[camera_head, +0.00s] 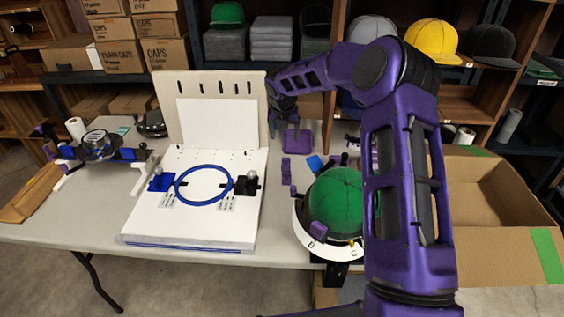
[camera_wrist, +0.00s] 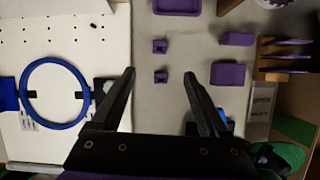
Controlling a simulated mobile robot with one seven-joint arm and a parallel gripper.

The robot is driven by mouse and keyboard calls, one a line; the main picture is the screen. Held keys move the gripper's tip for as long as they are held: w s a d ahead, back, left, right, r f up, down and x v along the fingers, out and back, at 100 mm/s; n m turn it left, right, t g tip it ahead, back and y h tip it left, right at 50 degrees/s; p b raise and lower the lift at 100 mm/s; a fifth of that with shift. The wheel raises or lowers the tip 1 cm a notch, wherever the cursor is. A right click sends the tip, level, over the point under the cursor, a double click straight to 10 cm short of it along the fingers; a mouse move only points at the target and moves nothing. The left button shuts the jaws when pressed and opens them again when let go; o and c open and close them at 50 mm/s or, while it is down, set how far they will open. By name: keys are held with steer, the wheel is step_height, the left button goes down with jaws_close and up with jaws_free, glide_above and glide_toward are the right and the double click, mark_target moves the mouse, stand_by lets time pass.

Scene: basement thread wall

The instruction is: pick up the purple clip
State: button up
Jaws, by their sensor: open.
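Two small purple pieces with a clip-like shape lie one behind the other on the table in the wrist view: a farther purple clip (camera_wrist: 160,46) and a nearer purple clip (camera_wrist: 161,76). I cannot tell which one the task names. My gripper (camera_wrist: 159,73) is open and empty, and the nearer piece shows between its fingertips. I cannot tell how far above it the fingers are. In the head view, purple pieces lie between the white board and the green cap (camera_head: 338,197), and my arm hides part of that area.
The white board with a blue hoop (camera_head: 204,184) lies left of the pieces. A purple tray (camera_wrist: 177,6) lies beyond them. Purple blocks (camera_wrist: 237,39) and a wooden rack (camera_wrist: 285,59) are to the right. An open cardboard box (camera_head: 497,262) stands at the right.

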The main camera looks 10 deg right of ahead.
steer(key=b, duration=0.2)
glide_above(286, 159)
steer(key=s, duration=0.2)
steer(key=f, duration=1)
steer(key=shift+s+a+f, duration=0.2)
steer(key=shift+a+f, duration=0.15)
steer(key=shift+x, duration=2.95)
steer(key=shift+w+d, duration=0.1)
steer(key=shift+w, duration=0.05)
jaws_close()
